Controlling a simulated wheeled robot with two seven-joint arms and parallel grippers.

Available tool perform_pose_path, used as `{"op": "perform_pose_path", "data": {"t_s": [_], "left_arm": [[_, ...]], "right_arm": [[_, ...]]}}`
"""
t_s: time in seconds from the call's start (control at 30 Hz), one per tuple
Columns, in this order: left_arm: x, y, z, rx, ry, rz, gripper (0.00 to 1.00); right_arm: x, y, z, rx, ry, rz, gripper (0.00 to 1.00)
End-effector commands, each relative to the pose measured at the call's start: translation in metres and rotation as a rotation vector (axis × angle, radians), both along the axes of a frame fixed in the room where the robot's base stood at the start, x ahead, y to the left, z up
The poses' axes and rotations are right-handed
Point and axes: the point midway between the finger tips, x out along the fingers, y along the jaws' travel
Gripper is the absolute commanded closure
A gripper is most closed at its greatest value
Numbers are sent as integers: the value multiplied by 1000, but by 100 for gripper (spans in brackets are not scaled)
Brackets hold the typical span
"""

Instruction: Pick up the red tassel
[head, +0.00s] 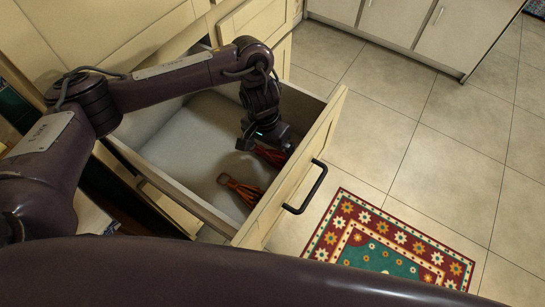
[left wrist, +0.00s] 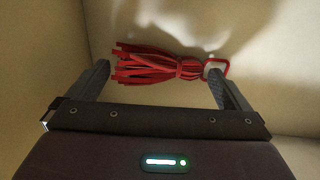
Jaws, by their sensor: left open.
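The red tassel (left wrist: 160,66) lies on the drawer floor, with its strands to the left and a red loop at the right end in the left wrist view. In the head view it shows partly (head: 270,155), beside my left gripper, which hides some of it. My left gripper (left wrist: 165,85) is open, its two fingers spread toward the two ends of the tassel. In the head view the left gripper (head: 262,140) is down inside the open drawer. I cannot tell whether the fingers touch the tassel. My right gripper is not in view.
The drawer walls stand close around my left gripper. A black handle (head: 308,190) is on the drawer front. A patterned rug (head: 385,250) lies on the tiled floor.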

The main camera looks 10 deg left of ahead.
Motion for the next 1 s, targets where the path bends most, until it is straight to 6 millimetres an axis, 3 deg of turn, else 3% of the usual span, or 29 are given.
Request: {"op": "perform_pose_path", "data": {"t_s": [0.1, 0.37, 0.6, 1.0], "left_arm": [[-1, -1, -12, 0, 0, 0, 0], [0, -1, -12, -1, -2, -1, 1], [0, -1, -12, -1, -2, 0, 33], [1, -1, -3, 0, -3, 0, 34]], "right_arm": [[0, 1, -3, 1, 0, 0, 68], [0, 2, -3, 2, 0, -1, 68], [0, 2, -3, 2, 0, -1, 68], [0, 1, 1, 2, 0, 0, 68]]}}
